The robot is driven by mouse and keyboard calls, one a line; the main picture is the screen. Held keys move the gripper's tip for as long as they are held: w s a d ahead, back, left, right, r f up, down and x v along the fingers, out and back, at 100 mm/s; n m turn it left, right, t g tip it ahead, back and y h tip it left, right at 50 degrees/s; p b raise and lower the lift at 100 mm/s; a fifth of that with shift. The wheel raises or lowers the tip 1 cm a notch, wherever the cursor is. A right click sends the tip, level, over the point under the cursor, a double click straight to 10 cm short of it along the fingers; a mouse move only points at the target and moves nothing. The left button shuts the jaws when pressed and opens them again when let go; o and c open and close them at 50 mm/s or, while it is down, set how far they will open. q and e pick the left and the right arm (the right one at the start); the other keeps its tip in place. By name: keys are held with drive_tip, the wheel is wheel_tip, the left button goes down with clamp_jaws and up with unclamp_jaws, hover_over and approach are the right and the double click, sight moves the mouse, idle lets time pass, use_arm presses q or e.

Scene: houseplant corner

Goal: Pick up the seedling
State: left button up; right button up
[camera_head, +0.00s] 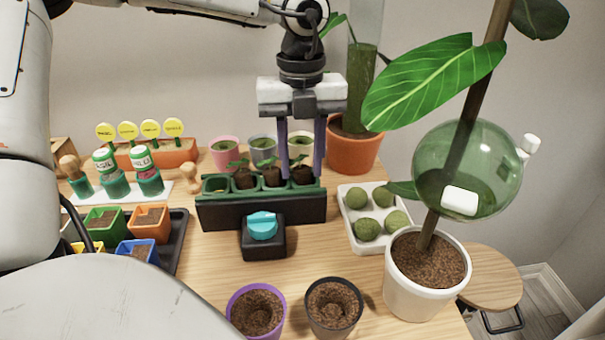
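Three small seedlings with dark soil plugs stand in a row in a black and green tray (262,210): a left one (243,179), a middle one (271,177) and a right one (301,174). The tray's far-left cell holds no plant. My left gripper (302,165) points down over the right end of the tray. Its two purple fingers are apart, one on each side of the right seedling. I cannot tell whether they touch it. My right gripper is not in view.
A black box with a teal knob (263,227) stands before the tray. Purple (257,311) and black (334,306) soil pots stand at the front. A white tray of moss balls (352,228) and a tall plant in a white pot (412,295) are at right.

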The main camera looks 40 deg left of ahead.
use_arm(q)
drive_tip(key=c, duration=0.8)
drive_tip(key=shift+r, duration=0.15)
